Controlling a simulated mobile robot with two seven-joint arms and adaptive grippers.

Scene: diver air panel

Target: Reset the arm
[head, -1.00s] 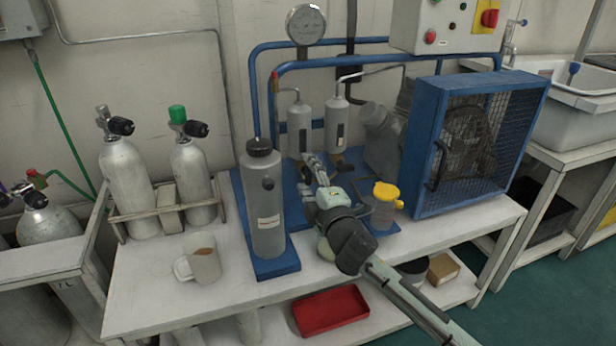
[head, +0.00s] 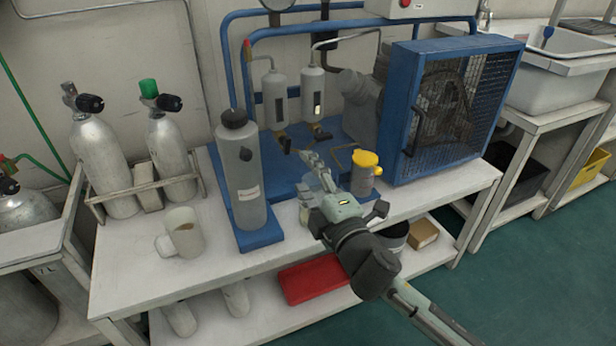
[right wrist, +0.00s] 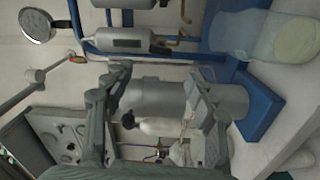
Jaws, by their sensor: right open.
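My right gripper (head: 309,180) is open, with nothing between its fingers. In the head view it is over the blue base plate (head: 262,236), right of the grey canister (head: 240,175) and left of the yellow-lidded jar (head: 362,177). In the right wrist view the two fingers of the right gripper (right wrist: 158,75) stand apart. A large grey cylinder (right wrist: 165,98) shows behind them, with a gap I cannot judge. The two small grey filter cylinders with brass valves, such as the right one (head: 312,93), stand behind the gripper. My left gripper is not in view.
Diving cylinders stand in a rack (head: 150,193) at left, with a mug (head: 181,234) in front. A blue caged fan (head: 455,105) stands at right. A red tray (head: 312,280) is on the shelf below. The bench's front left is mostly clear.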

